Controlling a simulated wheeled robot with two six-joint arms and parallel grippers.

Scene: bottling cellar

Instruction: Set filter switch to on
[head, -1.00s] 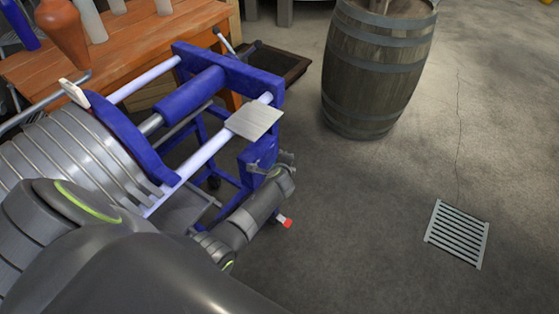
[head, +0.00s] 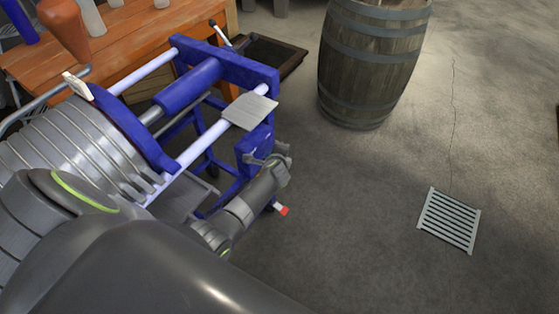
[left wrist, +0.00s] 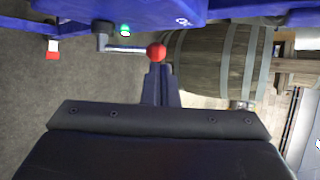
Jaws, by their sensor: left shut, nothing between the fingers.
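The filter is a machine with a blue frame (head: 225,66) and grey ribbed plates (head: 58,150). In the left wrist view a lever with a red ball knob (left wrist: 156,52) sticks out sideways from a grey pivot (left wrist: 103,30) under a blue housing (left wrist: 150,10). A small green light (left wrist: 125,31) glows beside the pivot. My left gripper (left wrist: 161,68) is shut and empty, its tips close below the red knob; I cannot tell if they touch. In the head view my left arm reaches to the blue box (head: 252,146) on the frame's near corner. My right gripper is not in view.
A red-tipped spout or handle (head: 283,211) sticks out low beside my left wrist; a red tip (left wrist: 53,56) also shows in the left wrist view. A wooden barrel (head: 368,75) stands behind. A floor drain (head: 448,221) lies right, with clear floor around. An orange workbench (head: 120,45) is at the back left.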

